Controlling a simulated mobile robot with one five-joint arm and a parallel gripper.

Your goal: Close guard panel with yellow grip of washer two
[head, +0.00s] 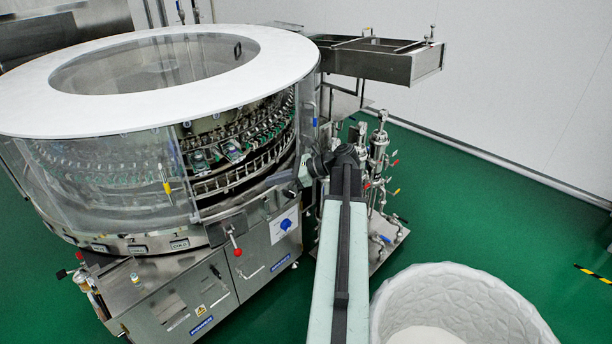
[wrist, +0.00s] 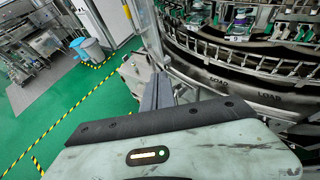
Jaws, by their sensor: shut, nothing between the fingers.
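The washer (head: 285,50) is a large round machine with a white ring top and clear curved guard panels. The yellow grip (head: 167,188) is on the clear guard panel (head: 110,190) at the front left. Right of that panel is an uncovered gap showing the inner racks (head: 235,150); they also show in the wrist view (wrist: 240,30). My gripper (head: 303,173) is at the right end of this gap, well right of the yellow grip. In the wrist view my gripper's dark fingers (wrist: 158,92) are together and empty. The yellow grip is not visible there.
A blue grip (head: 315,115) is on the washer's right side. A steel cabinet with a red-knobbed lever (head: 236,252) juts out below the gap. Pipes and valves (head: 378,165) stand behind my arm. A white patterned tub (head: 470,300) is at lower right. Green floor lies open at right.

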